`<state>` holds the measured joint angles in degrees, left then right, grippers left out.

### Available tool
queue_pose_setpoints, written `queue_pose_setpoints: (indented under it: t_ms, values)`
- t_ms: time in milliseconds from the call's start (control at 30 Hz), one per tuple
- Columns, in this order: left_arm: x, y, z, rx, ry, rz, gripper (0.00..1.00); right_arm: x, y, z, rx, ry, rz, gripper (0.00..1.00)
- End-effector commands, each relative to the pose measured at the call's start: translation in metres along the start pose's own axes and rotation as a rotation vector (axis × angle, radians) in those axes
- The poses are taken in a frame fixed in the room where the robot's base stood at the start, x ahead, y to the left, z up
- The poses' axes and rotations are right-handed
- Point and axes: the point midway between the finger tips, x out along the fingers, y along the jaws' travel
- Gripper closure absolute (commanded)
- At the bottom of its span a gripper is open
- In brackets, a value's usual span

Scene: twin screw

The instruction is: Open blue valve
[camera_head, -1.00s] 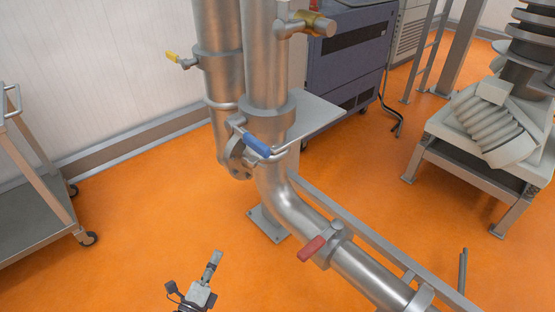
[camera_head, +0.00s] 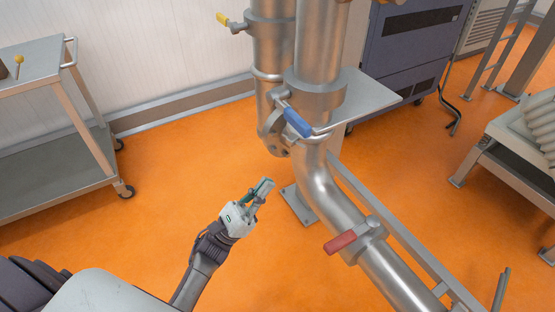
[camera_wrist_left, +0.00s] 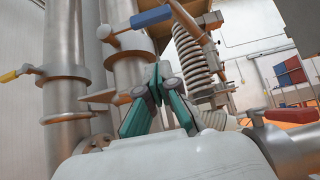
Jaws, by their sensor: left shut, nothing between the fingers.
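The blue valve handle (camera_head: 297,122) sits on the vertical steel pipe (camera_head: 322,60), above the pipe's bend. It slants down to the right in the head view. In the left wrist view the blue handle (camera_wrist_left: 151,17) lies across the upper middle, ahead of the fingertips. My left gripper (camera_head: 266,186) is shut and empty, below and left of the blue handle and apart from it. Its green fingers (camera_wrist_left: 158,75) meet at the tips in the left wrist view. My right gripper is not in view.
A red valve handle (camera_head: 340,241) is on the lower pipe and a yellow one (camera_head: 222,19) on the rear pipe. A cart (camera_head: 50,150) stands at left. A purple cabinet (camera_head: 405,45) stands behind. Orange floor between cart and pipes is clear.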

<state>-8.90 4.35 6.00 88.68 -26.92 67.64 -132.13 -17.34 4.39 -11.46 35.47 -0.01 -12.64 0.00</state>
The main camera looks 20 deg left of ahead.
Motion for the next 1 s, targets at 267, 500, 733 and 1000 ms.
queue_pose_setpoints:
  t_ms: [267, 500, 733, 1000]
  values:
    - [0.057, 0.000, 0.004, 0.000, -0.003, -0.001, 1.00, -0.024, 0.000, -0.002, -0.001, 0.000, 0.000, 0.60]
    - [0.103, 0.000, 0.010, 0.000, -0.001, -0.001, 1.00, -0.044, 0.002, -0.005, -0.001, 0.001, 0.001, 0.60]
    - [0.119, 0.000, 0.026, -0.001, 0.000, 0.000, 1.00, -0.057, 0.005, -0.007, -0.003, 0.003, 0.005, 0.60]
    - [0.121, 0.000, 0.028, -0.002, 0.001, 0.001, 1.00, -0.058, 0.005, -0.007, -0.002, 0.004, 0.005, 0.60]
